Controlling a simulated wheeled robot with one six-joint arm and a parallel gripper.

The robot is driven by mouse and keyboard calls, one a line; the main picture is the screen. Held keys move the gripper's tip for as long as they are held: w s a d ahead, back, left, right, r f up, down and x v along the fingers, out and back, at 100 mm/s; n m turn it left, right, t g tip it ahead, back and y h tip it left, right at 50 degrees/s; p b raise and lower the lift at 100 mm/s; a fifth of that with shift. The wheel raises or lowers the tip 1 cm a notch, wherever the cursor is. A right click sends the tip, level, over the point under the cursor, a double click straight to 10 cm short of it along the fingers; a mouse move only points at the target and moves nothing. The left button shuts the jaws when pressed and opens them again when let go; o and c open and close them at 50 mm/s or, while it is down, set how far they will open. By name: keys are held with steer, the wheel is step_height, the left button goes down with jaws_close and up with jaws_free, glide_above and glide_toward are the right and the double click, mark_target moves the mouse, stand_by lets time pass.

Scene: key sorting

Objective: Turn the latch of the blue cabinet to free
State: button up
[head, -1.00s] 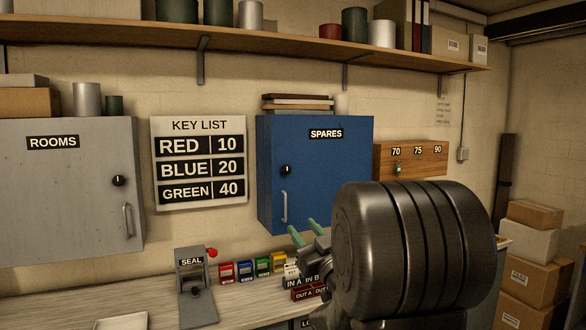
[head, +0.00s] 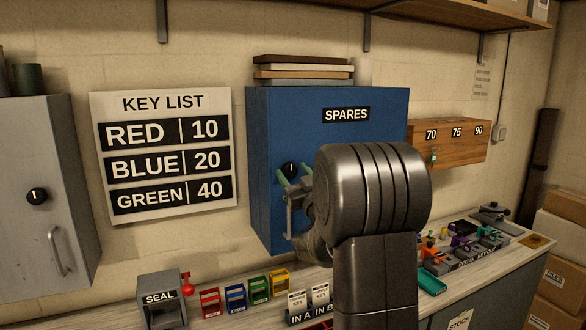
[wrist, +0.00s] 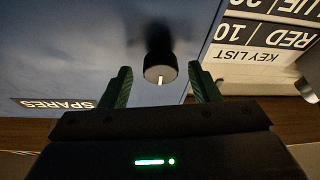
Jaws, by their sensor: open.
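The blue cabinet (head: 268,130), labelled SPARES, hangs shut on the wall. Its latch is a round black knob (head: 291,169) with a white mark near the door's left side. In the wrist view, which is upside down, the knob (wrist: 155,52) shows its white mark towards the SPARES label side, so the mark points up. My gripper (head: 294,180) is open in front of the door, its green fingers on either side of the knob. The wrist view shows a gap between the knob and each finger.
A KEY LIST board (head: 165,155) hangs left of the cabinet, and a grey cabinet (head: 30,130) stands further left. A wooden key box (head: 455,150) is to the right. The bench (head: 255,312) below holds a SEAL device (head: 160,298) and several coloured holders.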

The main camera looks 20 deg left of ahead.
steer(key=shift+w+a+r, duration=0.1)
steer(key=shift+a+r, duration=0.1)
steer(key=shift+a, duration=0.05)
steer(key=shift+c, duration=0.5)
steer(key=c, duration=0.9)
